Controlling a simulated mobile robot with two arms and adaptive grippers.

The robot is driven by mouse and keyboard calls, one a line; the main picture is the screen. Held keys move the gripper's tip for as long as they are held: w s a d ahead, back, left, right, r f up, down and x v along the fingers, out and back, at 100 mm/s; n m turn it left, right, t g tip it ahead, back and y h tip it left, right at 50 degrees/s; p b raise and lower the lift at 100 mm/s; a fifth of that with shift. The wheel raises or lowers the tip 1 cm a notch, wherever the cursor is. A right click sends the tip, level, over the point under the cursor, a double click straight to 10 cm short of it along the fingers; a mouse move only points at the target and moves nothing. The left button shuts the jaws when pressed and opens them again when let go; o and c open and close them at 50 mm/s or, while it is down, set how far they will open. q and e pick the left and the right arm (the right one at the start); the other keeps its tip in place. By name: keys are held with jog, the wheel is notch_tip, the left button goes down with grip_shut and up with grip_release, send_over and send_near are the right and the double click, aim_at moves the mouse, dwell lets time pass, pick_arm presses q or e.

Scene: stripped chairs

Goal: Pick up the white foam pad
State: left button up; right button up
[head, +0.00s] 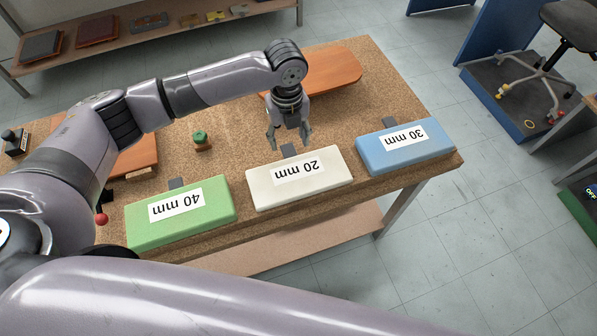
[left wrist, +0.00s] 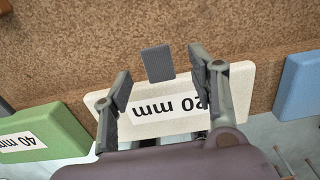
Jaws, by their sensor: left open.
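The white foam pad (head: 262,195) lies flat near the front edge of the cork-topped table, between a green pad and a blue pad. It bears a "20 mm" label, and a small dark grey tab (head: 288,150) shows at its far edge. My left gripper (head: 290,146) points down, open and empty, just over the far edge of the white pad. In the left wrist view the white pad (left wrist: 240,82) shows behind the open fingers (left wrist: 160,95), which partly hide it and its label. The grey tab shows between and beyond the fingertips. My right gripper is not in view.
The green "40 mm" pad (head: 140,233) lies to the left, the blue "30 mm" pad (head: 434,137) to the right. A green-topped object (head: 200,139) stands behind. Orange-brown boards (head: 338,70) lie on the table (head: 390,95), whose cork is bare behind the white pad.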

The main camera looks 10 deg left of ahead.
aim_at(288, 149)
pick_arm(q)
jog(key=shift+s+a+f, duration=0.1)
jog(key=shift+a+f, duration=0.05)
jog(key=shift+f, duration=1.45)
jog(key=shift+c, duration=0.2)
grip_shut()
